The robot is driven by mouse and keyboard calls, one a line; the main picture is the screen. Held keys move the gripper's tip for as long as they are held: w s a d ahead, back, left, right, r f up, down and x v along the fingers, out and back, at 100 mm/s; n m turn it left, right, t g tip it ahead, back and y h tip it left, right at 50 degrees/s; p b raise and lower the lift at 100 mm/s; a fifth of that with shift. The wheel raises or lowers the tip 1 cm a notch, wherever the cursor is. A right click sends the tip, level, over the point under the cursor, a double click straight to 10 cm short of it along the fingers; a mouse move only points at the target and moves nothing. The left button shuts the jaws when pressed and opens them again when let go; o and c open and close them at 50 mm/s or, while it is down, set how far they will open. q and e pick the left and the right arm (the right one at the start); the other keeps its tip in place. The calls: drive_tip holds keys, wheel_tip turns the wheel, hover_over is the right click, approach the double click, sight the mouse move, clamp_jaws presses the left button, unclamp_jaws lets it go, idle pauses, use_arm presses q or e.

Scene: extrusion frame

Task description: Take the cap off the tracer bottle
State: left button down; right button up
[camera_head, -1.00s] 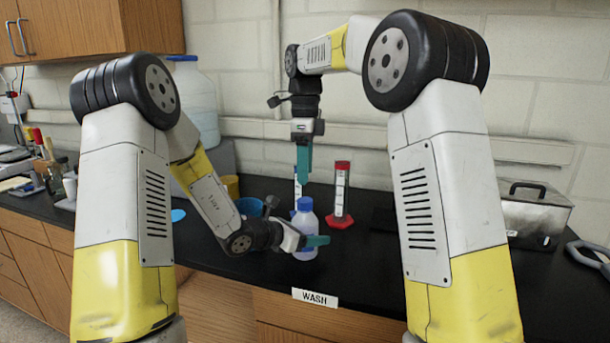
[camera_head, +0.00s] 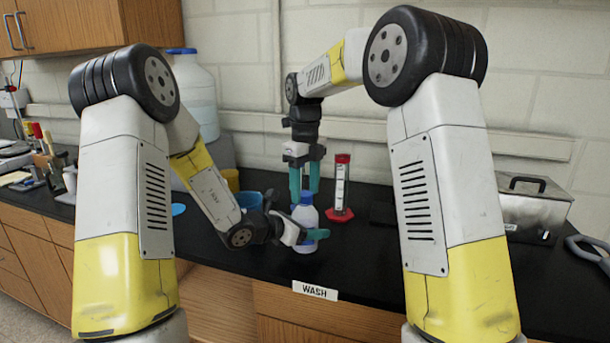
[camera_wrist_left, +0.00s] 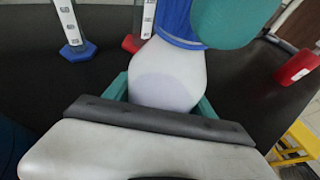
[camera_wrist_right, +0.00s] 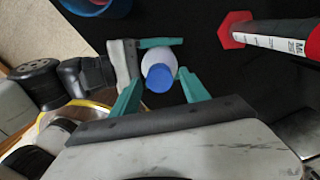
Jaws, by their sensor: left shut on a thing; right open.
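The tracer bottle (camera_head: 305,216) is a translucent white bottle, upright at the front of the black counter, with its blue cap (camera_head: 306,198) on. My left gripper (camera_head: 309,237) is shut on the bottle's body from the left; the body fills the middle of the left wrist view (camera_wrist_left: 165,80). My right gripper (camera_head: 304,186) points down over the bottle, open, with one finger on each side of the cap. In the right wrist view the cap (camera_wrist_right: 159,79) lies between the open fingertips, with a gap on each side.
A red-capped cylinder with a red foot (camera_head: 341,190) stands close behind to the right. A blue cup (camera_head: 249,201) is to the left. A metal box (camera_head: 533,207) stands at far right. A WASH label (camera_head: 315,291) is on the counter's front edge.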

drive_tip(key=shift+f, duration=0.4)
clamp_jaws()
